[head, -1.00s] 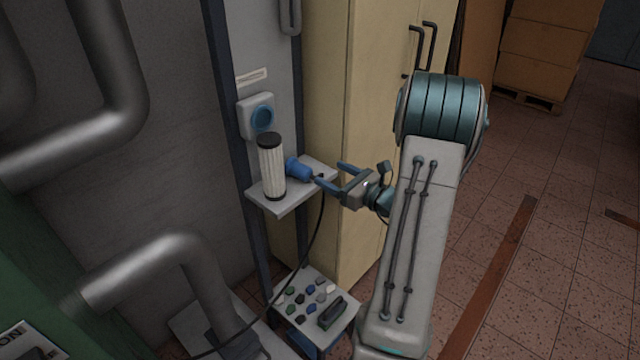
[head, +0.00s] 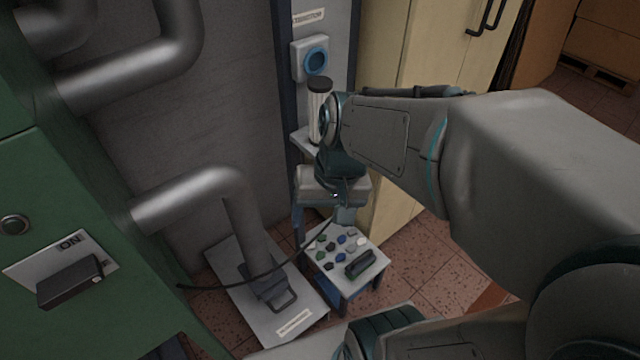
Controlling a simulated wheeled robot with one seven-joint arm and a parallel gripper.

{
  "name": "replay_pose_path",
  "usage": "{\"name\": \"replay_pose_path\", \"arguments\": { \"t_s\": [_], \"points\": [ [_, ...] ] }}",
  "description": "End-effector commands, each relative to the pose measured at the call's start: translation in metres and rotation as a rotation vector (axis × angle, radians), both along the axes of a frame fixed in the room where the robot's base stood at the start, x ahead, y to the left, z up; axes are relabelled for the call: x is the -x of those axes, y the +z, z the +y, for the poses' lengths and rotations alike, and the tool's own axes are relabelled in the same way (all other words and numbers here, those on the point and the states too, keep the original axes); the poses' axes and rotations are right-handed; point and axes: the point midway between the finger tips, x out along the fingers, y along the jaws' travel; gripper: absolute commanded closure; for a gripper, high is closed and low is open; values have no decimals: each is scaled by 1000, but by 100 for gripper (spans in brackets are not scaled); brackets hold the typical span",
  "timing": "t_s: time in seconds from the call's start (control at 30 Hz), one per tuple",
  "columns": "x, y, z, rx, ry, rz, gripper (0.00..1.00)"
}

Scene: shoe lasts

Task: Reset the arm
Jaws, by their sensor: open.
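My arm reaches in from the right in the head view and bends down at its wrist. My gripper (head: 322,216) points downward, with its two bluish fingers apart and nothing seen between them. It hangs in front of and below the small wall shelf (head: 301,141), above a low stand with small coloured pieces (head: 345,248). The wrist and forearm hide most of the shelf.
A white ribbed cylinder with a black cap (head: 318,108) stands on the shelf, partly hidden. A blue-ringed socket (head: 315,61) is above it. Grey pipes (head: 190,200) and a green cabinet (head: 60,200) are left; a cream cabinet (head: 415,50) is behind.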

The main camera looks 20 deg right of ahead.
Motion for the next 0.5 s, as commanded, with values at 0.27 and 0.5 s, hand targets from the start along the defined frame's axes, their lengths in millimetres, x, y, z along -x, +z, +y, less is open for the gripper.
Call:
{"name": "replay_pose_path", "arguments": {
  "t_s": [0.27, 0.5],
  "points": [
    [5, 12, -12, 170, 194, -116, 30],
    [5, 12, -13, 172, 194, -116, 30]
  ]
}}
